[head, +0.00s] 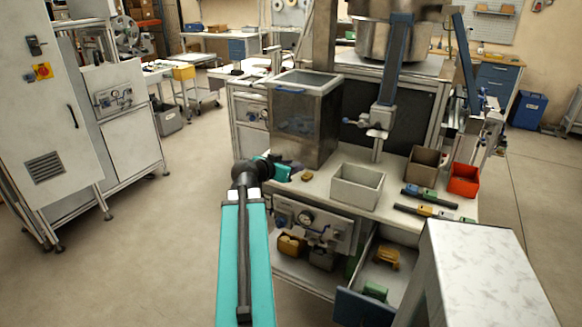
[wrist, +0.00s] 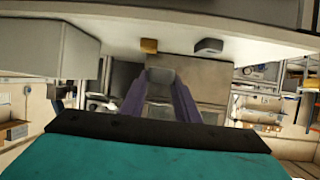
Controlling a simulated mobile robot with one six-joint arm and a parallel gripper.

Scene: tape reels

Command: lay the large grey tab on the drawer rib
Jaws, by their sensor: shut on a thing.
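My gripper (head: 288,171) is at the left front of the workbench, beside the glass-fronted box. In the wrist view its two dark fingers (wrist: 160,98) are shut on a grey piece, the large grey tab (wrist: 162,76), which shows between their tips. In the head view I cannot make out the held tab apart from the gripper. The open drawer (head: 358,308) is below the bench at the lower right, well apart from my gripper. A yellow piece (head: 387,257) and a green piece (head: 375,291) are in it. I cannot clearly make out the rib.
A small yellow block (wrist: 148,46) and a grey block (wrist: 209,46) lie on the bench near my gripper. A pale bin (head: 357,186), a brown bin (head: 424,165) and a red bin (head: 464,180) stand on the bench. A white-topped cabinet (head: 485,270) stands right of the drawer.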

